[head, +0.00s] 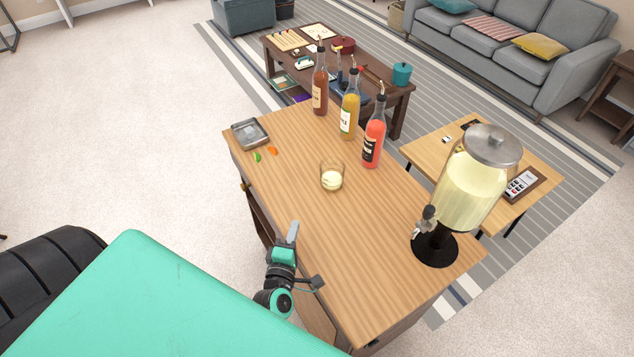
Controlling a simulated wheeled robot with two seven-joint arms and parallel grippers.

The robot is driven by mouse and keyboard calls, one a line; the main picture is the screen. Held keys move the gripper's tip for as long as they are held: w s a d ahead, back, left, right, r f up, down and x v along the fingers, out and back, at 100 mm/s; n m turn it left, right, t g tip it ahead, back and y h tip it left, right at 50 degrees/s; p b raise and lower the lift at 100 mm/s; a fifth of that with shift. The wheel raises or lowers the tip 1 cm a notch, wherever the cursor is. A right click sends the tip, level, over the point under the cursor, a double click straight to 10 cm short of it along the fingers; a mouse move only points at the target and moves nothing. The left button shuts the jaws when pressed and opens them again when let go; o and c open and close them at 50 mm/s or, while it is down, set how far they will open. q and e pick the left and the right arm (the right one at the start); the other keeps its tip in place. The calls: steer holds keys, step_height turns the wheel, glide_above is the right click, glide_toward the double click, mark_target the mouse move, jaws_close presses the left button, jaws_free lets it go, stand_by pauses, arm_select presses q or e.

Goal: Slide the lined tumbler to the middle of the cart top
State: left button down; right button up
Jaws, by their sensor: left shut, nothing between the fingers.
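A short clear tumbler (332,178) with a pale yellow drink in its lower part stands upright on the wooden cart top (330,245), near the middle of its width. Any lines on the glass are too small to make out. My left gripper (292,232) is shut and empty over the near left edge of the cart top. It is apart from the tumbler, below and to the left of it in the picture. My right gripper is out of view.
Three pour-spout bottles, amber (320,90), yellow (350,117) and red (373,140), stand behind the tumbler. A drink dispenser (466,190) stands at the right. A square ashtray (250,133) and green (257,157) and orange (273,151) wedges lie far left. The wood in front is clear.

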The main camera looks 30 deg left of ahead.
arm_select(q)
steer(key=p, duration=0.3)
glide_toward(324, 179)
steer(key=w+a, duration=0.2)
steer(key=a, duration=0.1)
steer(key=w+a, duration=0.1)
steer(key=a, duration=0.1)
steer(key=shift+w+a+r, duration=0.1)
steer(key=shift+a+r, duration=0.15)
steer(key=w, duration=0.1)
steer(key=w+d+p, duration=0.1)
steer(key=shift+w+d, duration=0.25)
steer(key=shift+w, duration=0.05)
steer(key=shift+w+d+f+p, duration=0.15)
steer(key=shift+w+d+p, duration=0.1)
steer(key=shift+w+p, duration=0.1)
steer(key=shift+w+d+f+b, duration=0.1)
steer(key=shift+w+d+b, duration=0.2)
steer(key=shift+w+b, duration=0.2)
steer(key=shift+w+d, duration=0.15)
steer(key=shift+w, duration=0.25)
